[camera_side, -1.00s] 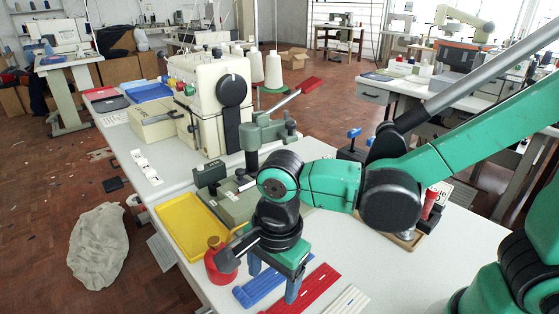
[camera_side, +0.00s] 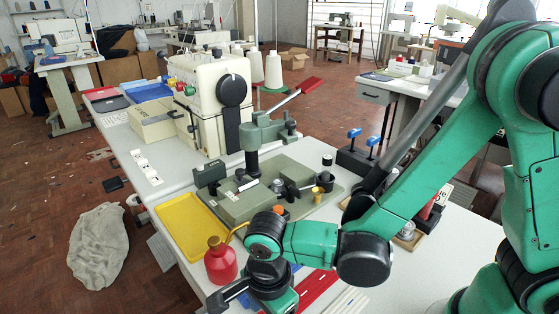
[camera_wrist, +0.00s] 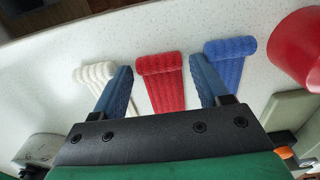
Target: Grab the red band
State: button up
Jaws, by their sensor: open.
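The red band (camera_wrist: 165,92) lies on the white table, its thick rolled end pointing away from my gripper in the wrist view. My gripper (camera_wrist: 162,67) is open, its two blue fingers on either side of the red band in that view. I cannot tell how high the fingertips are above the table. A white band (camera_wrist: 97,76) lies outside the left finger and a blue band (camera_wrist: 228,62) outside the right one. In the side view the red band (camera_side: 312,288) shows partly beside my gripper, whose fingers are hidden there.
A red oil can (camera_side: 221,262) stands close to my gripper, near the yellow tray (camera_side: 193,232). The grey-green buttonhole machine base (camera_side: 235,205) is behind. The white table edge is close on the left. Clear table lies right of the white band (camera_side: 347,300).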

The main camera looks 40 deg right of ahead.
jog(key=c, duration=1)
